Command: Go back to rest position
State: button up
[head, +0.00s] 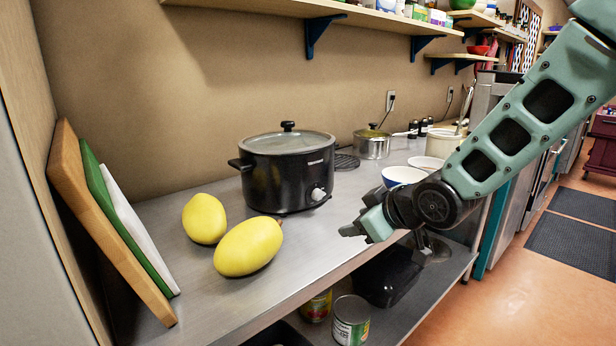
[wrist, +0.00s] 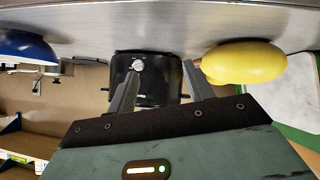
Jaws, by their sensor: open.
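My gripper (head: 362,229) is over the front part of the steel counter (head: 190,300), right of the yellow fruits. In the wrist view my gripper (wrist: 158,82) has its two fingers apart with nothing between them. Beyond the fingers, in that view, is the black slow cooker (wrist: 148,67). In the head view the slow cooker (head: 290,175) stands on the counter with its glass lid on, behind and left of my gripper. Two yellow fruits, one farther back (head: 204,218) and one nearer (head: 248,246), lie on the counter.
Cutting boards (head: 108,225) lean at the left wall. Cans (head: 351,320) are on the lower shelf. A wall shelf (head: 330,10) hangs above.

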jog(key=s+m+g+h+p, duration=0.1)
jog(key=s+g+h, duration=0.3)
jog(key=s, duration=2.7)
jog(key=g+p, duration=0.1)
jog(key=g, duration=0.4)
jog(key=shift+f+m+g+p, duration=0.25)
jog(key=shift+m+g+p, duration=0.05)
jog(key=shift+p, duration=0.05)
